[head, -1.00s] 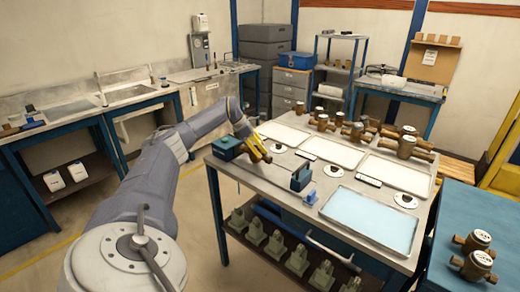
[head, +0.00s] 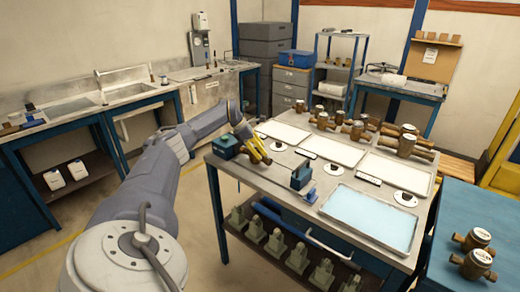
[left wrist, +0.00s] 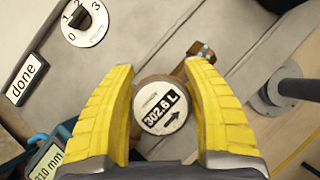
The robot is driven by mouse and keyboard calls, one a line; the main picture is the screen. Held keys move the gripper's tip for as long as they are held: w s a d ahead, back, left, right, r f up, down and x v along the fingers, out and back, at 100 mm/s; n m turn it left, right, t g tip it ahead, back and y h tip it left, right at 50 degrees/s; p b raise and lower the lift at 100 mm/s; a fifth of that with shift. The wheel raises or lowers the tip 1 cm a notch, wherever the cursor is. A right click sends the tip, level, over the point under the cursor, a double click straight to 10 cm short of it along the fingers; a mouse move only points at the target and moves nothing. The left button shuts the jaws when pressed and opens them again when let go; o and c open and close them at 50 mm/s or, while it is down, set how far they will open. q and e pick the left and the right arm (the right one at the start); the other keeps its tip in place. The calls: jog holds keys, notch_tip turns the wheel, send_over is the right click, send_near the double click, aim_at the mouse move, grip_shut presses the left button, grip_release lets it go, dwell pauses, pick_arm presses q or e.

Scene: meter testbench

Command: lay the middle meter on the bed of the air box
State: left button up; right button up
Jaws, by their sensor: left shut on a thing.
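My left gripper (head: 258,152) is over the far left part of the central bench, beside a teal vise-like block (head: 226,147). In the left wrist view, its yellow fingers (left wrist: 159,68) are shut on a brass meter (left wrist: 160,107) with a round white face reading 302.6 L. In the head view the held meter is mostly hidden by the gripper. Whether it touches anything below, I cannot tell. Several other brass meters (head: 404,146) stand along the back of the bench. I cannot tell which part is the air box. My right gripper is not in view.
The wrist view shows a numbered dial (left wrist: 85,22), a "done" plate (left wrist: 25,78) and a grey post (left wrist: 295,92). Two meters (head: 476,240) stand on a blue cabinet.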

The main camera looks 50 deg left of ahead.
pick_arm(q)
jog(key=o, duration=2.1)
jog(key=shift+o, duration=0.2)
jog(key=shift+r, duration=0.1)
jog(key=shift+r, duration=3.4)
